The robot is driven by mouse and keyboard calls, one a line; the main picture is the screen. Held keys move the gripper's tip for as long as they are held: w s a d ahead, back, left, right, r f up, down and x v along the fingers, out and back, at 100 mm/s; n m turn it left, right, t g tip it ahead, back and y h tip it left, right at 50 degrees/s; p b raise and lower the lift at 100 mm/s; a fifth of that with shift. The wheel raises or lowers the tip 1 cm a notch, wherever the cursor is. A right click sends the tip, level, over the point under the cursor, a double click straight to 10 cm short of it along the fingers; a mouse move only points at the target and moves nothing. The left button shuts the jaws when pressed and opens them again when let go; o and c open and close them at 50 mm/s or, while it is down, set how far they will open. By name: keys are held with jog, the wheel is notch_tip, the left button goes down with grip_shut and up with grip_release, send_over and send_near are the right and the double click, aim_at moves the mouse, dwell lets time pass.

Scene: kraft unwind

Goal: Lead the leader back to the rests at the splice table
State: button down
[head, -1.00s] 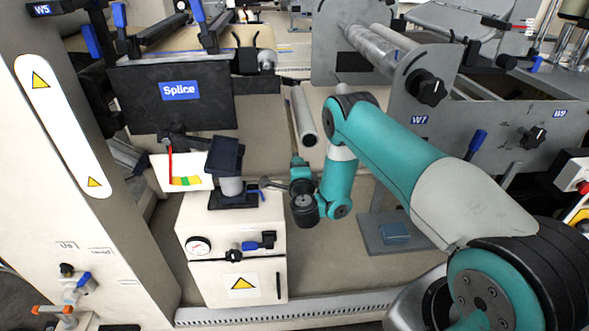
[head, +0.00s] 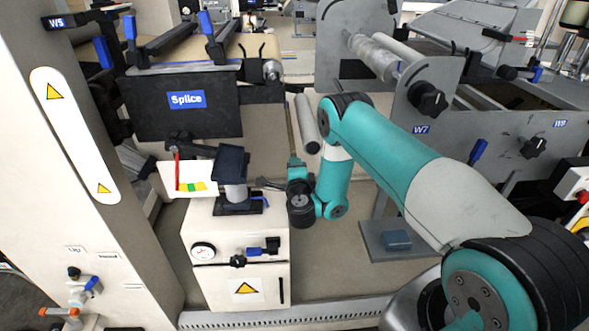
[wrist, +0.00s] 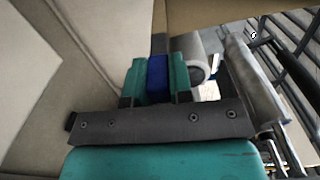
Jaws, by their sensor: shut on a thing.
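The splice table (head: 186,122) is at the back left in the head view, a black panel with a blue "Splice" label. Two dark arms with blue handles, perhaps the rests (head: 222,44), stand above it beside a tan surface. My gripper (head: 272,184) is lower and in front, by the white cabinet. In the wrist view my gripper (wrist: 158,78) is shut on a blue block (wrist: 158,72) between its teal fingers. I cannot tell whether this block belongs to the leader. The leader itself is not clearly visible in the head view.
The white cabinet (head: 239,284) with a gauge carries a dark block (head: 231,163) just left of my gripper. A tall pale post (head: 75,205) is at the left. A roller (head: 307,124) hangs behind my wrist. Grey machine frames (head: 440,135) fill the right.

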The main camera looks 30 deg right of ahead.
notch_tip(320, 180, up, 14)
jog(key=p, duration=1.1)
jog(key=shift+f, duration=0.2)
notch_tip(320, 180, up, 22)
jog(key=p, duration=2.2)
jog(key=shift+d, duration=0.1)
